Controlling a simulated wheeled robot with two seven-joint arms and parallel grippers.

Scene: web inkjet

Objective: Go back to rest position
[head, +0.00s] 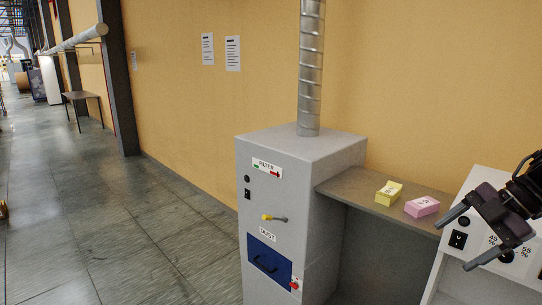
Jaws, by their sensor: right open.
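My right gripper (455,244) is at the right edge of the head view, with its arm coming in from the right. Its two dark fingers are spread apart with nothing between them. It is in front of a white panel (480,190) with a black switch and dials, and hides part of it. I cannot tell how far it is from the panel. My left gripper does not show.
A grey filter cabinet (285,205) with a blue drawer (268,257) and a metal duct (311,70) stands in the middle. A shelf (350,187) beside it holds a yellow box (389,193) and a pink box (422,207).

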